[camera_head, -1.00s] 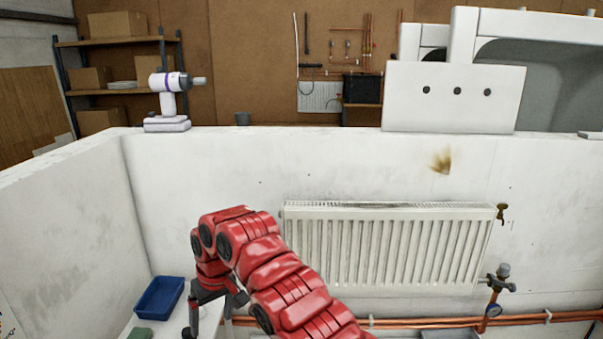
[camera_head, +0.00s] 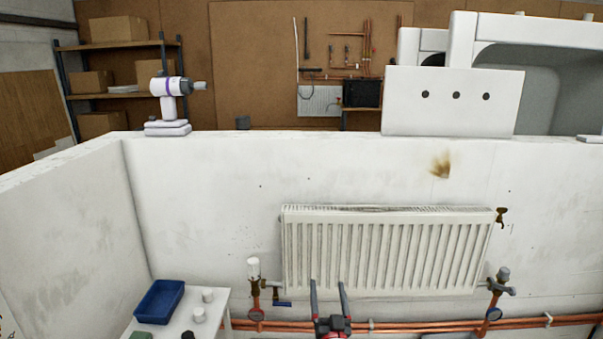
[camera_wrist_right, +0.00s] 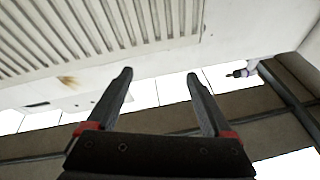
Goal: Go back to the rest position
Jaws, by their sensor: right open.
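My right gripper (camera_head: 327,282) is at the bottom centre of the head view. Its two dark fingers point up, spread apart, with nothing between them. They overlap the lower edge of the white radiator (camera_head: 385,250) in the picture; I cannot tell the gap in depth. In the right wrist view the gripper (camera_wrist_right: 160,73) is also open and empty, and the ribbed radiator (camera_wrist_right: 90,35) fills the upper left. My left gripper is not in view.
A small table holds a blue tray (camera_head: 160,301) and white pieces (camera_head: 199,314) at lower left. Valves (camera_head: 254,270) and copper pipes (camera_head: 400,325) run by the radiator. A purple-banded drill (camera_head: 168,88) stands on the wall top (camera_head: 300,133).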

